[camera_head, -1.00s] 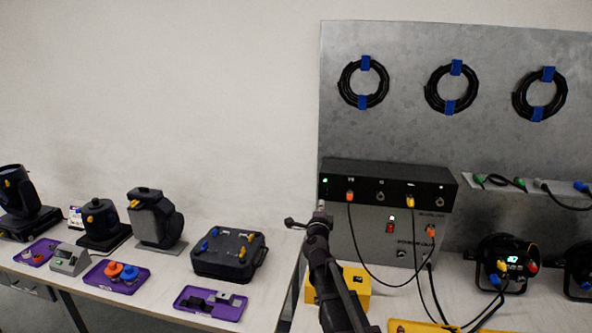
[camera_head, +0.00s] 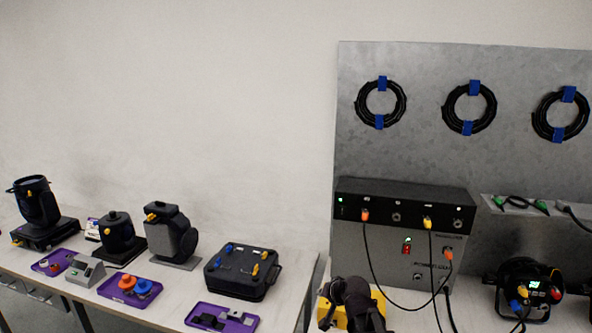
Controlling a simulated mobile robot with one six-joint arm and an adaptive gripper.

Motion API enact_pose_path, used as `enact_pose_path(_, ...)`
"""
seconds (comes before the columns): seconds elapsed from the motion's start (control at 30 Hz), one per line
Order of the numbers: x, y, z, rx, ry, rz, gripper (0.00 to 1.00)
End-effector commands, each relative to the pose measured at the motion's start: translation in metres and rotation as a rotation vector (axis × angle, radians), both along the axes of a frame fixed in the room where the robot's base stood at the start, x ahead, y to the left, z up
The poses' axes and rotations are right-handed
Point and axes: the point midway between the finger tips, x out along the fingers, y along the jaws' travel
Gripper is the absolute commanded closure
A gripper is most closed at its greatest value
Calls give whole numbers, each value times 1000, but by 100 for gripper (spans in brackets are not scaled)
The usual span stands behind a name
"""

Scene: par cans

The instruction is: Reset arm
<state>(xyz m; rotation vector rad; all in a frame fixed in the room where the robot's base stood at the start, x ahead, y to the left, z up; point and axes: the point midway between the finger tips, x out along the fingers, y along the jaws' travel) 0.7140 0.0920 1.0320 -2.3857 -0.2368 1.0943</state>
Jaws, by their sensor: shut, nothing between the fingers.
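My gripper (camera_head: 325,321) shows as a small dark shape low in the picture, in front of the yellow box (camera_head: 337,317) on the bench. Its fingers are shut and I see nothing held in them. Most of the arm is outside the picture.
A grey rack unit (camera_head: 400,250) with plugged cables stands behind the arm. A par can (camera_head: 522,285) stands at right. On the left table are a black case (camera_head: 243,272), purple trays (camera_head: 112,292) and moving-head lights (camera_head: 38,205). Coiled cables (camera_head: 381,102) hang on the metal panel.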

Motion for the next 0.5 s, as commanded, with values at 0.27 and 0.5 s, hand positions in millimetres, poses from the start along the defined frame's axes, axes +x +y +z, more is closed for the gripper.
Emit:
enact_pose_path(0.27,-81,-37,-44,-255,305,141,100)
enact_pose_path(0.5,-146,-74,-61,-424,564,215,100)
